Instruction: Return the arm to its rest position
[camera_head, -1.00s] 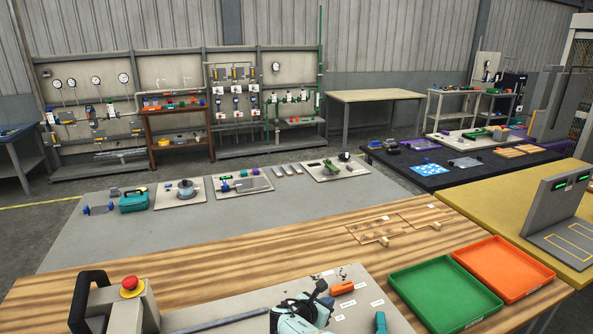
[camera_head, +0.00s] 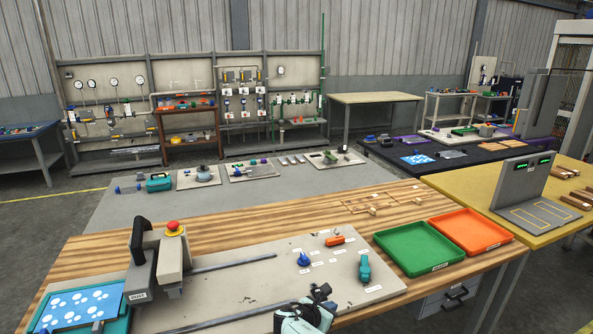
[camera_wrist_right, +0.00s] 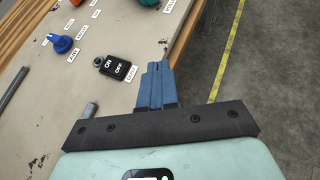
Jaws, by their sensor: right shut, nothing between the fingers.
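My right gripper (camera_head: 321,293) is at the bottom of the head view, over the front edge of the grey workboard (camera_head: 235,288). In the right wrist view its blue fingers (camera_wrist_right: 155,86) are together with nothing between them. They are beside a black ON/OFF switch (camera_wrist_right: 115,67) near the board's edge; whether they are clear of the board in height is hard to tell. The hot press (camera_head: 172,255), with a black handle and red button, stands on the board's left side. My left gripper is out of view.
A blue knob (camera_head: 303,259), an orange part (camera_head: 335,241) and a teal part (camera_head: 364,268) are on the board. A blue dotted sheet (camera_head: 80,306) lies left of the press. Green (camera_head: 418,246) and orange (camera_head: 470,231) trays are to the right. Floor is open beyond the board's edge in the wrist view.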

